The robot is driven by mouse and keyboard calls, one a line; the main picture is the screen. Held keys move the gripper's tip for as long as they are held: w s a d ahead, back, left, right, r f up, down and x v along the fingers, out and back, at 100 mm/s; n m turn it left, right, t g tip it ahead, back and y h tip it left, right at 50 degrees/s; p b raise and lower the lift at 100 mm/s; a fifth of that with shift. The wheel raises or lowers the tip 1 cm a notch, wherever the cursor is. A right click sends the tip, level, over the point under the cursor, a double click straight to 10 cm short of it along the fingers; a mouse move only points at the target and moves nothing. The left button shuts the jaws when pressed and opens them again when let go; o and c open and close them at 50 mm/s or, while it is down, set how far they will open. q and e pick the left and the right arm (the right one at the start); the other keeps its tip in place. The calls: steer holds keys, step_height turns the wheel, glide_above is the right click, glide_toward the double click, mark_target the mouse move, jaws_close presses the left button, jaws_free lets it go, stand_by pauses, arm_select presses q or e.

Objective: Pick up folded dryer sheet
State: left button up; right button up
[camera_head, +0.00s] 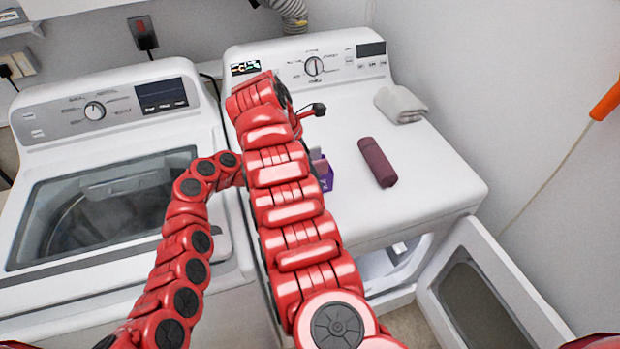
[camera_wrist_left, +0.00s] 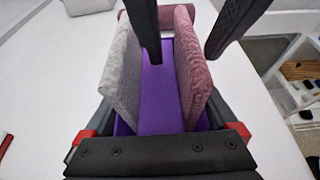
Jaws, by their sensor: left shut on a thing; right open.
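A purple box (camera_wrist_left: 158,95) stands open in the left wrist view, with a grey folded sheet (camera_wrist_left: 122,75) upright on its left side and a pink folded sheet (camera_wrist_left: 191,70) upright on its right. My left gripper (camera_wrist_left: 160,112) is shut on the box, with a finger along each side. My right gripper (camera_wrist_left: 182,57) reaches in from the top, open, its two dark fingers on either side of the pink sheet. In the head view, the purple box (camera_head: 327,178) shows partly on the dryer top, and my right arm hides most of both grippers.
A mauve roll (camera_head: 377,162) and a grey folded cloth (camera_head: 400,104) lie on the white dryer (camera_head: 440,180), right of the box. The dryer door (camera_head: 527,297) hangs open. A washer (camera_head: 110,205) stands at left. The dryer's right front top is clear.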

steer(key=shift+f, duration=0.25)
stand_by(0.5)
jaws_close()
stand_by(1.4)
